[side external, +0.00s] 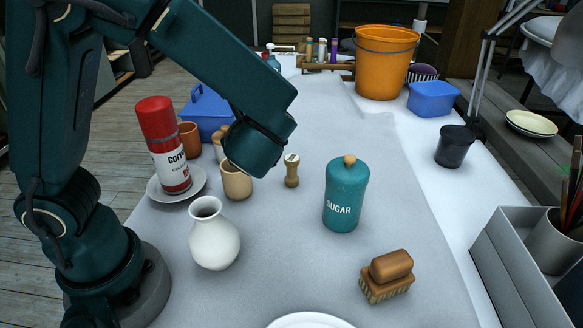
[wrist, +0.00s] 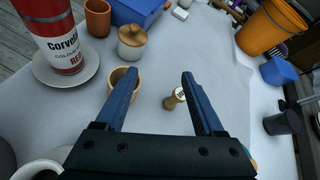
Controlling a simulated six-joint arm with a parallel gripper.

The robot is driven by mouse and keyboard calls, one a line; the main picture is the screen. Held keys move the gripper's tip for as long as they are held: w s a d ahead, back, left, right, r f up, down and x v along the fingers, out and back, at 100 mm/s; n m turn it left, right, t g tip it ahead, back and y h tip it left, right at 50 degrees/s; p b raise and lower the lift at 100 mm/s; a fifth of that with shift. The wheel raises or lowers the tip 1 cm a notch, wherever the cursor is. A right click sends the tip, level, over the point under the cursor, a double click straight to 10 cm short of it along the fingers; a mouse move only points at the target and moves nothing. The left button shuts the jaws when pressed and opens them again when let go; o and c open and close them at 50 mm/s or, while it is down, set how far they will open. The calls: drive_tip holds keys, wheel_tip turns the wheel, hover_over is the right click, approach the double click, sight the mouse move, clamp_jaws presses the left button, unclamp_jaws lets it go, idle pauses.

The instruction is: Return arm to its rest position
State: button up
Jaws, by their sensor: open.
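The wooden cup (side external: 236,182) stands behind the left finger in the wrist view (wrist: 118,75).
A red and white can (side external: 164,143) stands on a saucer (side external: 152,190). A white vase (side external: 214,238), a teal sugar jar (side external: 346,195) and a brush (side external: 387,278) stand nearer the front. An orange bucket (side external: 382,65) and blue tub (side external: 433,100) are farther back. The table middle (side external: 350,125) is clear.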

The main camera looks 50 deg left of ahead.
drive_tip(key=s+a+r+n+g+h, duration=0.2)
drive_tip(key=s+a+n+g+h, duration=0.15)
drive_tip(key=s+n, duration=0.7)
drive_tip(key=d+n+h, duration=0.2)
drive_tip(key=d+n, duration=0.1)
drive_tip(key=s+d+n+t+h, duration=0.1)
drive_tip(key=d+n+h, duration=0.1)
drive_tip(key=n, duration=0.1)
drive_tip(key=s+d+n+t+h, duration=0.1)
drive_tip(key=d+n+h, duration=0.1)
drive_tip(key=d+n, duration=0.1)
drive_tip(key=shift+s+d+n+h, duration=0.15)
drive_tip(key=shift+d+n+h, duration=0.15)
drive_tip(key=shift+n, duration=0.15)
